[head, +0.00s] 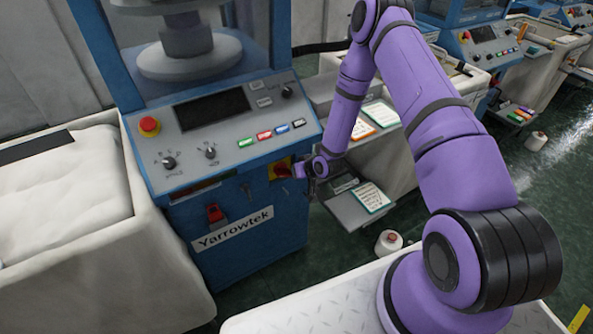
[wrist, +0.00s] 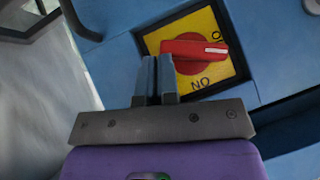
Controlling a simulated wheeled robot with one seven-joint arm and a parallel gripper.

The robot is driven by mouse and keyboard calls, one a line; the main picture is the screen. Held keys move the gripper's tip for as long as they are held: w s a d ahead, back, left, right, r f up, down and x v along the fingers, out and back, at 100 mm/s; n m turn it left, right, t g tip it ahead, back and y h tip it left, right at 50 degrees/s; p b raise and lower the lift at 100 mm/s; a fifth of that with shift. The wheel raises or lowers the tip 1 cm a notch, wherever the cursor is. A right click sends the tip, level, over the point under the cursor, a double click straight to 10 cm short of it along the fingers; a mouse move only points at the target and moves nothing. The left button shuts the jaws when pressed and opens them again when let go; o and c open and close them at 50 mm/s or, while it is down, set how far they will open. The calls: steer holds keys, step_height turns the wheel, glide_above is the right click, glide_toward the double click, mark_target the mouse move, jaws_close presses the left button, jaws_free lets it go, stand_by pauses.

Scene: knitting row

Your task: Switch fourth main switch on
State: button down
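The main switch is a red rotary handle (wrist: 195,50) on a yellow square plate (wrist: 222,78) with a black frame, set in a blue machine front. In the wrist view the handle lies nearly level, its white mark at the right end, near a partly covered "O". The word ON reads upside down below it. In the head view the switch (head: 283,168) sits low on the right of the nearest machine, partly behind my arm. My gripper (wrist: 157,78) has its fingers together, with nothing visible between them, in front of the plate's left part. Contact with the handle cannot be told.
The nearest machine's panel (head: 225,128) has a red emergency button (head: 149,125), knobs and coloured buttons. A red padlock-like part (head: 214,213) hangs above the Yarrowtek label. A white fabric bin (head: 70,215) stands left. A yarn cone (head: 388,242) stands on the floor.

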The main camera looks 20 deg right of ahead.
steer(key=shift+f, duration=1.55)
steer(key=shift+d+r, duration=0.1)
steer(key=shift+d, duration=0.05)
stand_by(0.6)
